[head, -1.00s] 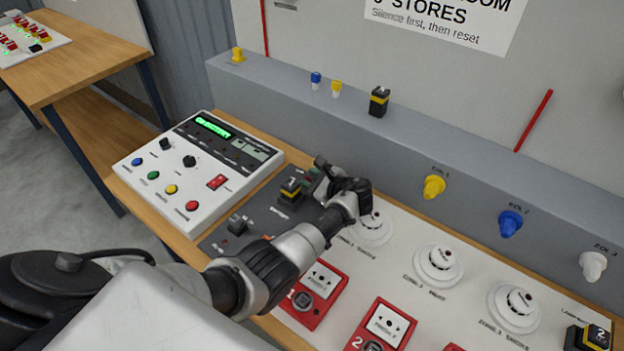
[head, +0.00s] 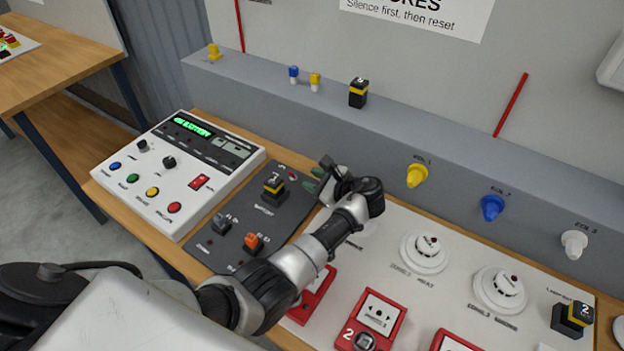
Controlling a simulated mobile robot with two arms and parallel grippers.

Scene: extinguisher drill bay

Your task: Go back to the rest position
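My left arm comes in from the lower left and reaches over the dark switch plate and white detector board. Its gripper (head: 325,180) hangs above the right edge of the dark plate, to the right of the black-and-yellow block marked 1 (head: 273,186). The gripper is seen from behind and the side, so its finger opening is unclear. A small green part (head: 311,187) shows beside the fingers; I cannot tell whether they touch it. My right gripper is out of view.
The white control panel (head: 165,212) with a lit green display stands left. Red call points (head: 378,318) and round detectors (head: 424,252) lie on the board (head: 455,262). The grey ledge (head: 300,112) behind carries another black-and-yellow block (head: 358,93). Another wooden table (head: 60,66) stands far left.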

